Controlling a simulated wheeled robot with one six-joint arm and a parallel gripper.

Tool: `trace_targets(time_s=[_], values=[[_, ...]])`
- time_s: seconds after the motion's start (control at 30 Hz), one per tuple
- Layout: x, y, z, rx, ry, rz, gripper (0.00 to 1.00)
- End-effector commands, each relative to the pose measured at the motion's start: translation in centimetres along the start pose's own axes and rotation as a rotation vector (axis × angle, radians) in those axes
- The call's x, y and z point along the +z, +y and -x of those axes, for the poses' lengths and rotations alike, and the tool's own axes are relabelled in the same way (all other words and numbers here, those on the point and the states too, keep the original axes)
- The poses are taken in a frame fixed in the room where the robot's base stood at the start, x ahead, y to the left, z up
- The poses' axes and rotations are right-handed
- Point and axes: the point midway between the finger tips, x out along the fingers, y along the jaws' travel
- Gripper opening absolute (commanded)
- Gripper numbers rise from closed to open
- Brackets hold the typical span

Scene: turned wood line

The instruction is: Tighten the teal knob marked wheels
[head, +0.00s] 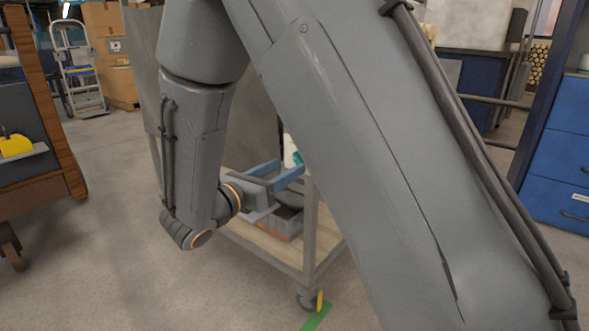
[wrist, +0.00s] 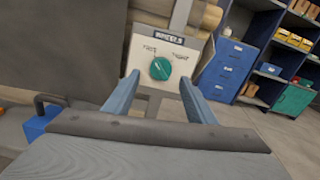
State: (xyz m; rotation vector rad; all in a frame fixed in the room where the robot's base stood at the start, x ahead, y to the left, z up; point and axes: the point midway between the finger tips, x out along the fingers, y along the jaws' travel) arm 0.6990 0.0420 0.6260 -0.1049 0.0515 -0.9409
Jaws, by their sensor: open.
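The teal knob (wrist: 160,69) sits on a pale panel (wrist: 143,48) with a dark label reading "WHEELS" above it and small markings at both sides. A light pointer line shows on the knob's face. In the wrist view my gripper (wrist: 160,82) is open, its two blue fingers on either side of the knob's line of sight, and I cannot tell whether they reach it. In the head view a bit of teal (head: 297,158) shows by my gripper (head: 290,171); my arm hides most of the panel.
Blue drawers (head: 560,170) stand at the right, a wooden bench (head: 40,190) at the left. A hand truck (head: 80,70) and boxes (head: 110,50) are behind.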

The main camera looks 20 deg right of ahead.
Motion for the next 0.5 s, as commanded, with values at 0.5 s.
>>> trace_targets(time_s=[0.5], values=[[-0.1,-0.1,-4.5,0.000,0.002,-0.001,0.51]])
